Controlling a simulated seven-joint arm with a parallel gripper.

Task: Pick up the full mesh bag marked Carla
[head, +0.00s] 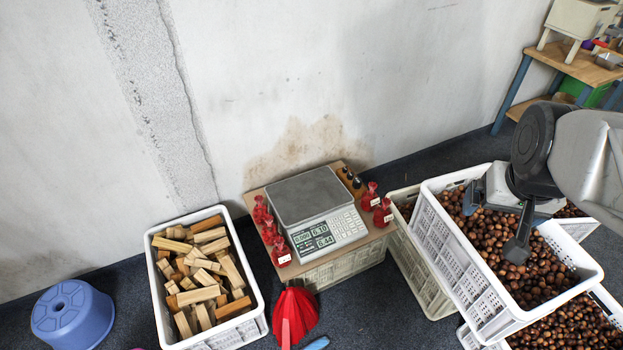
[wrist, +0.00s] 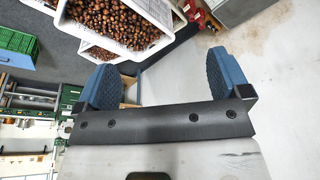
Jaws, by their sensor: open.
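Several small red mesh bags stand around a scale on a low crate-top stand in the head view. Three are on its left: a rear bag (head: 260,210), a middle bag (head: 269,232) and a front bag (head: 281,253). Two are on its right: a rear bag (head: 371,196) and a front bag (head: 382,213). Some carry white tags, too small to read, so I cannot tell which is marked Carla. My gripper (head: 517,250) is over the chestnut crates, well right of the bags. In the wrist view its blue-padded fingers (wrist: 166,82) are wide apart with nothing between them.
White crates of chestnuts (head: 460,250) stand right, a crate of wood blocks (head: 160,300) left. Red mesh (head: 295,312) lies in front; a blue stool (head: 72,312) stands far left.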

